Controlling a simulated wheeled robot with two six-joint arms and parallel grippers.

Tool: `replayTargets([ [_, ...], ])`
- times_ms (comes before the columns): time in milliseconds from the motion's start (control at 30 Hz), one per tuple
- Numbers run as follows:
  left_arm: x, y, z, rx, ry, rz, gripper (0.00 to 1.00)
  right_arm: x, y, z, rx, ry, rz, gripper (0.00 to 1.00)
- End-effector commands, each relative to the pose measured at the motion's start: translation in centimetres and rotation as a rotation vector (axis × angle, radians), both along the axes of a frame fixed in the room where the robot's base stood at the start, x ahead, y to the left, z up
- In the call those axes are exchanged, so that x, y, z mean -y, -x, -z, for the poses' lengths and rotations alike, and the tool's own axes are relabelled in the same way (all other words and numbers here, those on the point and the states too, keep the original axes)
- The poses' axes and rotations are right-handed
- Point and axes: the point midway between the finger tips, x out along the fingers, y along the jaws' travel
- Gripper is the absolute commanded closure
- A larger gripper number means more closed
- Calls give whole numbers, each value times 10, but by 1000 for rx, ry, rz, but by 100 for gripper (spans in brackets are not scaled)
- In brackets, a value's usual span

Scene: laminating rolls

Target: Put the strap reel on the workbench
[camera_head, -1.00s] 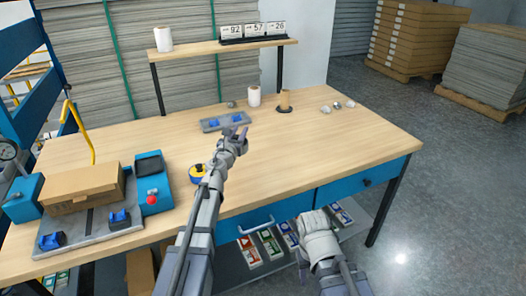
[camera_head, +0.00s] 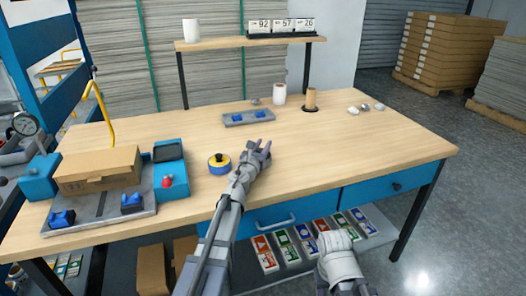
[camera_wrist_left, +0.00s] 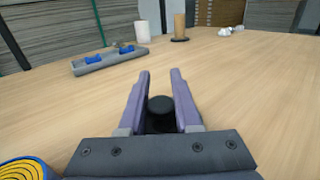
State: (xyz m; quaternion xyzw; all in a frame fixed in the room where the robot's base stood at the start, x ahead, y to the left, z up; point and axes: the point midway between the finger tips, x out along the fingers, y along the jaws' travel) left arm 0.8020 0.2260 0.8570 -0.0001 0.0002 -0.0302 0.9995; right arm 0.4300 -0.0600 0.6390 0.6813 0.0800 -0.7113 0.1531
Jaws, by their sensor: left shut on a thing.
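A small round reel (camera_head: 219,163), yellow and blue with a dark knob on top, lies flat on the wooden workbench (camera_head: 330,150), left of my left gripper. I take it for the strap reel. Its ringed yellow and blue face shows at the lower left corner of the left wrist view (camera_wrist_left: 22,171), apart from the fingers. My left gripper (camera_head: 262,146) is over the middle of the bench. In the left wrist view its fingers are shut on a dark, round-topped thing (camera_wrist_left: 160,105), mostly hidden by the gripper. Of my right arm only a pale link shows; no fingers are visible.
A carton (camera_head: 98,170) and blue devices stand on a grey plate at the left. A grey tray (camera_head: 248,118) with blue pieces, a white roll (camera_head: 279,94) and a brown roll (camera_head: 311,99) stand farther back. The bench's right side is mostly clear.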

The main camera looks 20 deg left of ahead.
Motion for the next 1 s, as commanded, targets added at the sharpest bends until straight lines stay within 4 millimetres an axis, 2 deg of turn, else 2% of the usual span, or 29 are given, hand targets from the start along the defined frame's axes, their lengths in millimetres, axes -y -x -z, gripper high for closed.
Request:
replayTargets([
  [333,0,0,3,0,0,0,100,0,0,3,0,0,0,50],
  [367,0,0,2,0,0,0,66,0,0,2,0,0,0,50],
  [600,0,0,1,0,0,0,39,0,0,1,0,0,0,50],
  [1000,0,0,-3,0,0,0,38,0,0,-3,0,0,0,50],
])
